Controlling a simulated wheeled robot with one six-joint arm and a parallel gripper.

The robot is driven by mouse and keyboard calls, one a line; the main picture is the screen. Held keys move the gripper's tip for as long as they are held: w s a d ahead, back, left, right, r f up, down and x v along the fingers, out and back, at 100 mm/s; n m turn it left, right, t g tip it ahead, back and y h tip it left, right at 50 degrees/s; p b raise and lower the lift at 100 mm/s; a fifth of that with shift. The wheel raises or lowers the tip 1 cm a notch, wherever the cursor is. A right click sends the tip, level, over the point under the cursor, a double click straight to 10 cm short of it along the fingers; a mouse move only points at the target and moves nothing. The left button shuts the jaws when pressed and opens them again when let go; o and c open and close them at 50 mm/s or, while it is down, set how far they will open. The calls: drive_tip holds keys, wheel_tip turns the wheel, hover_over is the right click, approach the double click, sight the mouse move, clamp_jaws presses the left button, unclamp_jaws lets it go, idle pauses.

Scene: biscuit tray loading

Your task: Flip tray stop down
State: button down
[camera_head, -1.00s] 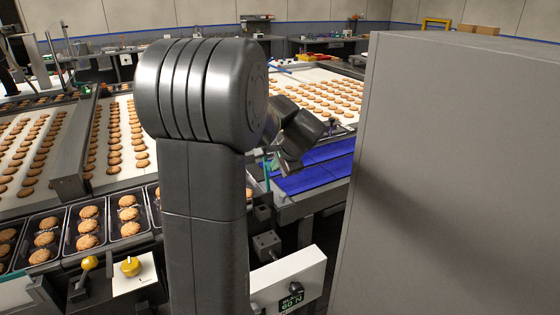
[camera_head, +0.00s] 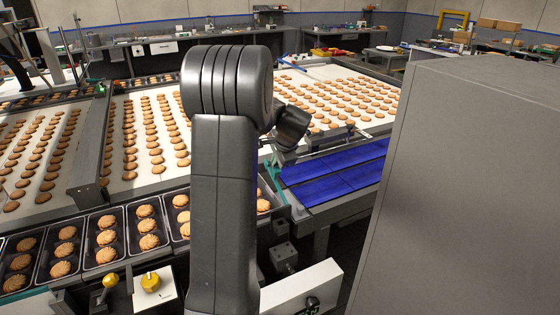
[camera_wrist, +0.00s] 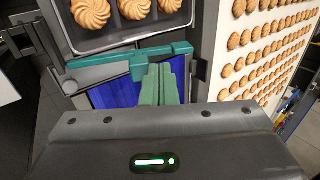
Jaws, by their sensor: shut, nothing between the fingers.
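The tray stop (camera_wrist: 110,60) is a teal bar lying across the near end of a dark biscuit tray (camera_wrist: 90,42) in the wrist view. Its teal parts also show in the head view (camera_head: 273,182), partly hidden by my arm. My gripper (camera_wrist: 160,68) has green fingers pressed together with nothing between them. The fingertips are at the near edge of the bar, right of its middle; I cannot tell whether they touch it. In the head view my arm hides the fingers.
A blue belt (camera_head: 335,175) lies right of the stop. A large grey cabinet (camera_head: 480,190) fills the right side. Several biscuit trays (camera_head: 104,257) stand in a row at the left. Biscuits cover the white conveyor (camera_head: 345,75). A white control box (camera_head: 300,290) stands low in front.

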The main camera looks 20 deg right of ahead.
sight(268, 167)
drive_tip(key=shift+g, duration=0.7)
drive_tip(key=w+f+p, duration=0.2)
drive_tip(key=w, duration=0.1)
drive_tip(key=w+f, duration=0.1)
drive_tip(key=w, duration=0.1)
drive_tip(key=shift+a+f+p, duration=0.25)
drive_tip(key=shift+f+p, duration=0.15)
drive_tip(key=shift+w+f+g+p, duration=0.25)
drive_tip(key=shift+f+g+p, duration=0.15)
drive_tip(key=shift+f+p, duration=0.15)
drive_tip(key=shift+w+f+g+p, duration=0.25)
drive_tip(key=shift+f+g+p, duration=0.15)
drive_tip(key=shift+f+p, duration=0.1)
drive_tip(key=b+v, duration=0.3)
drive_tip(key=v, duration=1)
drive_tip(key=shift+r, duration=0.4)
drive_tip(key=shift+a, duration=0.15)
